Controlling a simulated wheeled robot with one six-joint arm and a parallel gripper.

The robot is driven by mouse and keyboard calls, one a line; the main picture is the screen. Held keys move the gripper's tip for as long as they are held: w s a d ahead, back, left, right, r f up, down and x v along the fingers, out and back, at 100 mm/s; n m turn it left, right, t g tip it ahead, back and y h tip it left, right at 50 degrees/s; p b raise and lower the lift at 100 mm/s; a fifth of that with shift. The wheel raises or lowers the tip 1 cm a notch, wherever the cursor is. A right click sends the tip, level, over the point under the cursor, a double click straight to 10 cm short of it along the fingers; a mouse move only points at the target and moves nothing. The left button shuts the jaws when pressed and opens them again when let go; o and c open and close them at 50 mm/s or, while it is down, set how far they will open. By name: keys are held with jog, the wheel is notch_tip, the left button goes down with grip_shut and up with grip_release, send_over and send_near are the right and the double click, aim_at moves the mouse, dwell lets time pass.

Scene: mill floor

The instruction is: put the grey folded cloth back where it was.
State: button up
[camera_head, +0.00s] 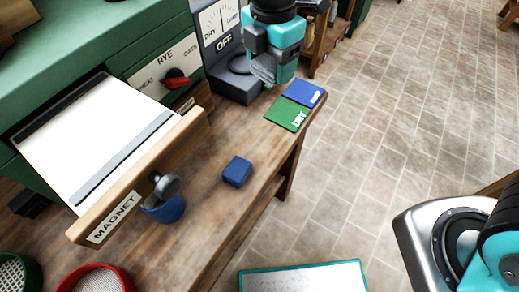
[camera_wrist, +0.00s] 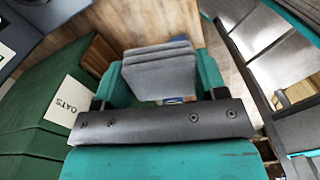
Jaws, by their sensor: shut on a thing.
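The grey folded cloth (camera_wrist: 160,75) is between the teal fingers of my gripper (camera_wrist: 158,62) in the wrist view, its folded layers showing. In the head view my gripper (camera_head: 268,76) is at the top centre, over the far end of the wooden bench (camera_head: 215,222), beside the moisture meter (camera_head: 226,62). The grey cloth (camera_head: 263,69) shows partly there at the fingers. A green card marked DRY (camera_head: 287,113) and a blue card (camera_head: 304,93) lie flat at the bench's far right corner. The cloth appears held above the bench.
A blue block (camera_head: 237,171) and a blue cup (camera_head: 165,207) with a grey scoop stand on the bench. A white tray machine marked MAGNET (camera_head: 95,140) and a green cabinet marked RYE (camera_head: 160,65) are left. Red (camera_head: 78,271) and green sieves are at lower left. Bare bench lies between block and cards.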

aim_at(260, 141)
jog(key=shift+s+a+f+n, duration=0.1)
jog(key=shift+s+a+n, duration=0.25)
jog(key=shift+a+n, duration=0.2)
jog(key=shift+s+a+f+n, duration=0.1)
jog(key=shift+s+a+n, duration=0.2)
jog(key=shift+a+n, duration=0.25)
notch_tip(260, 141, down, 20)
jog(key=shift+r, duration=0.25)
jog(key=shift+f, duration=0.15)
jog(key=o, duration=0.9)
